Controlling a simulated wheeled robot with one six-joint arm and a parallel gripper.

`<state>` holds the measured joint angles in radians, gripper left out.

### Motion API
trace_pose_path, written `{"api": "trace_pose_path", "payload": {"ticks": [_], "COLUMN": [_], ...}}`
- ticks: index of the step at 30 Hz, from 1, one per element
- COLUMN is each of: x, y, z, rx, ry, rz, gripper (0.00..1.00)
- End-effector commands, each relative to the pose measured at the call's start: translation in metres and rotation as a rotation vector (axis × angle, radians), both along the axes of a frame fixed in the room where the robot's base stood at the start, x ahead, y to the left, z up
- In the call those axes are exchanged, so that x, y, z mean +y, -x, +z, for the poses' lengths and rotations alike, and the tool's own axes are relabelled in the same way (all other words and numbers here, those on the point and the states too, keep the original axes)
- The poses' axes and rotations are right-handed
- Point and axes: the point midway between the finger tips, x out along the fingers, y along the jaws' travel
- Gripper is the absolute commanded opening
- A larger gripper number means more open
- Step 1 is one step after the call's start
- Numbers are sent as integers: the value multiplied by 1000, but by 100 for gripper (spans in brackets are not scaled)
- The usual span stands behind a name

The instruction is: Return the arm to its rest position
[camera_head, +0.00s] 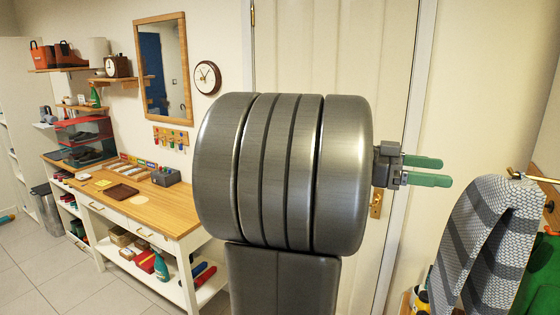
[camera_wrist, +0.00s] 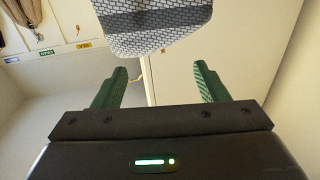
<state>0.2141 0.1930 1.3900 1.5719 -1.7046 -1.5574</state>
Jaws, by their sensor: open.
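My gripper (camera_head: 432,171) extends to the right from behind my large grey arm joint in the head view, in front of the closed door. Its two green fingers are apart with nothing between them. In the wrist view my gripper (camera_wrist: 162,84) also shows open and empty, with a green finger on each side. A grey and white patterned cloth (camera_wrist: 155,25) appears beyond the fingers there, apart from them. The grey joint hides much of the door in the head view.
The patterned cloth (camera_head: 490,235) hangs from a rail at the right, below my gripper. A wooden-topped table (camera_head: 150,205) with drawers and a lower shelf stands at the left. A mirror (camera_head: 163,70) and a clock (camera_head: 208,77) hang on the wall. Tiled floor (camera_head: 45,270) is clear at lower left.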

Motion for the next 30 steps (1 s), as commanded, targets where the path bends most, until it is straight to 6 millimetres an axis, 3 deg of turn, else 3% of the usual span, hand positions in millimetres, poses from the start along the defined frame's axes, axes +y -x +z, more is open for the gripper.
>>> {"api": "trace_pose_path", "payload": {"ticks": [3,30], "x": [17,-118], "y": [-6,44], "z": [-2,1], "rx": [-1,2], "ry": [0,-2], "rz": [4,-3], "gripper": [67,67]}}
